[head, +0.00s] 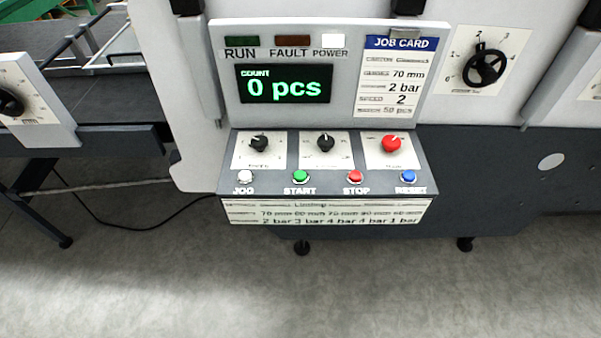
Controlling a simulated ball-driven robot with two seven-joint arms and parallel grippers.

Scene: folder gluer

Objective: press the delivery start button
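The green START button (300,176) sits on the front edge of the sloped control panel (277,189), between the white JOG button (245,177) and the red STOP button (354,176). A blue RESET button (408,176) is at the right end of this row. The display (285,84) above reads COUNT 0 pcs. The white POWER lamp (333,41) looks lit; the green RUN lamp (242,41) and the FAULT lamp (292,41) look dark. No gripper shows in the head view, and nothing covers the buttons.
Two black knobs (259,143) and a red knob (391,143) stand above the buttons. A job card (390,87) is right of the display. A black handwheel (486,68) is on the machine's right. A table section with a dial (10,101) is left. Grey floor (300,290) in front is clear.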

